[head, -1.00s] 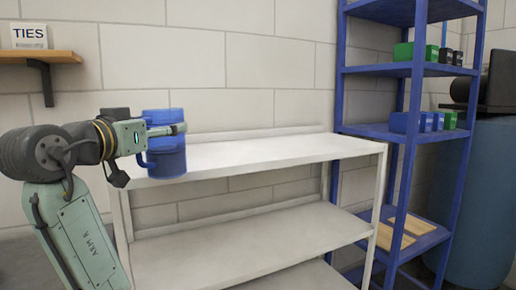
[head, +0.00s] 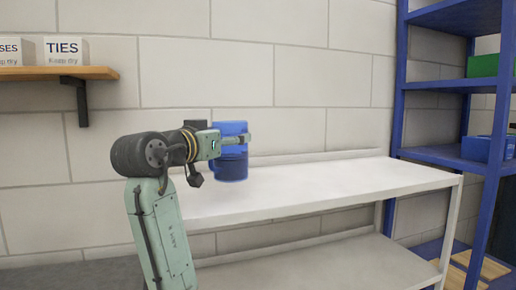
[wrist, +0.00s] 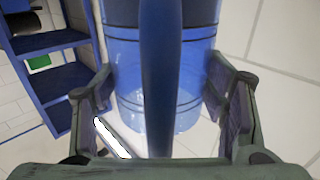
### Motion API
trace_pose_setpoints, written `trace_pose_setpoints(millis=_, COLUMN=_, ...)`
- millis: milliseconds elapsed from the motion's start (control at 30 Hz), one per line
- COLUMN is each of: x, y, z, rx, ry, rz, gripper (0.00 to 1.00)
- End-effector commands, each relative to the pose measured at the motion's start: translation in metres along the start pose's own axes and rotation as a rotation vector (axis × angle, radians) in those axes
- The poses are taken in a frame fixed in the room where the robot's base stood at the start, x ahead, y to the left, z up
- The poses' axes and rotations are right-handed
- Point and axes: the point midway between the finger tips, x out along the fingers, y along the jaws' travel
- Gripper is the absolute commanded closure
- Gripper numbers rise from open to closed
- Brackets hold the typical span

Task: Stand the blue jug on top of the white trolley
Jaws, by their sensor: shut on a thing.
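The blue jug (head: 232,167) is upright in my gripper (head: 238,140), at the left end of the white trolley (head: 330,188) in the head view. Its base overlaps the trolley's top shelf in the picture; I cannot tell whether it touches or hangs just above. In the wrist view the jug (wrist: 190,60) fills the middle, its handle (wrist: 160,80) running down between my two fingers, which are shut on it. My arm hides the trolley's left end and part of the jug.
The rest of the trolley's top is bare, with an empty lower shelf (head: 320,262) below. A blue rack (head: 398,100) with bins stands at right. A wooden wall shelf (head: 50,72) with white boxes is at upper left. A tiled wall is close behind.

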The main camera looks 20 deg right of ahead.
Motion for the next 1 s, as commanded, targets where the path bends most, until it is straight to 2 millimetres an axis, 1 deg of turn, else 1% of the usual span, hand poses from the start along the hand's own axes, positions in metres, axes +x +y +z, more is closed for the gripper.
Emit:
trace_pose_setpoints(millis=33, x=0.015, y=0.004, z=-0.003, rx=-0.001, ry=-0.001, rz=0.004, gripper=0.78)
trace_pose_setpoints(millis=100, x=0.032, y=0.007, z=-0.001, rx=-0.002, ry=-0.001, rz=0.004, gripper=0.78)
trace_pose_setpoints(millis=200, x=0.052, y=0.009, z=0.001, rx=-0.001, ry=-0.001, rz=0.002, gripper=0.78)
trace_pose_setpoints(millis=300, x=0.064, y=0.011, z=0.003, rx=0.0, ry=0.001, rz=0.0, gripper=0.78)
trace_pose_setpoints(millis=467, x=0.075, y=0.012, z=0.005, rx=0.0, ry=0.001, rz=0.0, gripper=0.78)
trace_pose_setpoints(millis=533, x=0.086, y=0.015, z=0.005, rx=0.0, ry=0.0, rz=0.002, gripper=0.78)
trace_pose_setpoints(millis=600, x=0.084, y=0.013, z=0.019, rx=-0.002, ry=0.0, rz=-0.001, gripper=0.78)
trace_pose_setpoints(millis=733, x=0.083, y=0.013, z=0.036, rx=0.0, ry=0.0, rz=0.0, gripper=0.78)
trace_pose_setpoints(millis=833, x=0.083, y=0.014, z=0.041, rx=0.001, ry=0.002, rz=0.0, gripper=0.78)
trace_pose_setpoints(millis=1000, x=0.082, y=0.013, z=0.042, rx=0.001, ry=0.003, rz=-0.001, gripper=0.78)
